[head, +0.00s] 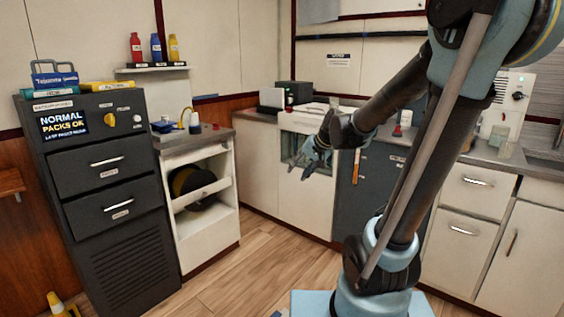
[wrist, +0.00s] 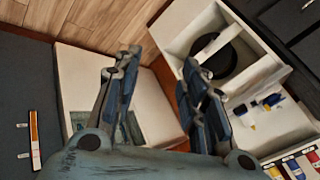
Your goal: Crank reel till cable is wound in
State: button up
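A black reel (head: 198,185) sits inside the open front of a white cabinet (head: 228,217), behind a pale crossbar. A yellowish-brown patch shows at its left side. I cannot make out a crank handle or the cable's loose end. The reel also shows as a dark disc in the wrist view (wrist: 213,55), near the top right. My gripper (head: 312,168) is well to the right of the reel, in the air in front of the white counter unit. In the wrist view my gripper's two fingers (wrist: 160,62) are spread apart with nothing between them.
A dark drawer cabinet (head: 110,182) stands left of the reel cabinet. A white counter unit (head: 306,205) and a dark grey cabinet (head: 378,180) stand at the back. Small items, one yellow (head: 184,117), sit on the reel cabinet. The wooden floor (head: 240,264) before it is clear.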

jog(key=s+d+f+n+g+h, duration=0.1)
jog(key=s+d+f, duration=0.3)
jog(key=s+d, duration=0.5)
jog(key=s+h, duration=0.1)
jog(key=s, duration=0.2)
jog(key=shift+s+d+h, duration=0.2)
jog(key=shift+d+h, duration=0.1)
jog(key=shift+h, duration=0.1)
jog(key=s+d+f+h, duration=0.1)
jog(key=s+d+f, duration=0.1)
jog(key=s, duration=0.2)
jog(key=s+d+f+g+h, duration=0.1)
jog(key=s+d+f, duration=0.1)
jog(key=s+d, duration=0.1)
jog(key=s+d+f, duration=0.2)
jog(key=s+d, duration=0.1)
jog(key=s, duration=0.2)
jog(key=shift+s+d+n+g+h, duration=0.15)
jog(key=shift+n+g+h, duration=0.15)
jog(key=shift+g+h, duration=0.1)
jog(key=shift+c, duration=0.7)
